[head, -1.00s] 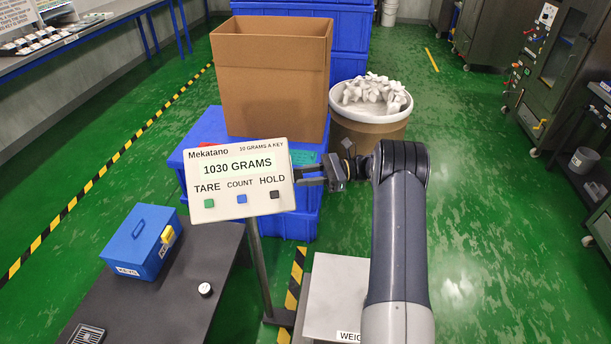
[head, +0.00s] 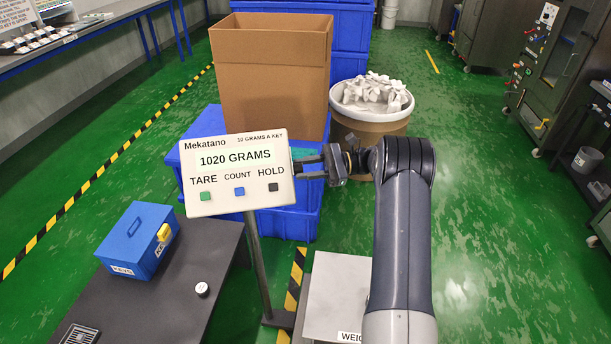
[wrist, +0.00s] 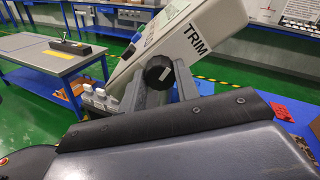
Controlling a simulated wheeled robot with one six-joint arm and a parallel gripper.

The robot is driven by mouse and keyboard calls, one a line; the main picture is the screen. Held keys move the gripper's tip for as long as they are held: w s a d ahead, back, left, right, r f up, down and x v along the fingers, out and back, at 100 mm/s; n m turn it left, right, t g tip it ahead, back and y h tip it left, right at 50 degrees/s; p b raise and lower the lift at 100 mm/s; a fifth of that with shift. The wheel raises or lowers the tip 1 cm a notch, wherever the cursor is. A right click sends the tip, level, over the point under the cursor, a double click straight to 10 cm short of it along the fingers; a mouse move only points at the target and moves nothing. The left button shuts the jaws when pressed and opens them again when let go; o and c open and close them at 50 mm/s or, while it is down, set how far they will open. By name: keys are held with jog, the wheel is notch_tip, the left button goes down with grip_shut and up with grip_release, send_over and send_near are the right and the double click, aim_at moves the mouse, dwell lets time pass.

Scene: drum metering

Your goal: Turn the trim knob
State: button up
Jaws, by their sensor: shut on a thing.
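The trim knob (wrist: 159,74) is black and round with a pale mark, on the side of the white scale display (wrist: 192,28) below the printed word TRIM. My gripper (wrist: 159,88) has one finger on each side of the knob and is shut on it. In the head view the display (head: 240,208) reads 1020 GRAMS and has TARE, COUNT and HOLD buttons. My gripper (head: 308,168) reaches its right side there, and the knob cannot be made out.
The display stands on a post beside a dark table with a blue box (head: 138,243) and a small white round item (head: 202,289). Behind are a cardboard box (head: 270,80) and a drum (head: 371,130) with white pieces. A pale weighing platform (head: 333,290) is below my arm.

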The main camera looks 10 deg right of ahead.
jog(key=shift+n+b, duration=1)
jog(key=shift+n, duration=0.1)
jog(key=o, duration=1)
jog(key=d+p, duration=0.2)
jog(key=d, duration=0.1)
jog(key=d+p, duration=0.2)
jog(key=d, duration=0.2)
jog(key=d+p, duration=0.3)
jog(key=shift+s+d+r, duration=0.1)
jog(key=shift+s+d, duration=0.15)
jog(key=shift+d, duration=0.1)
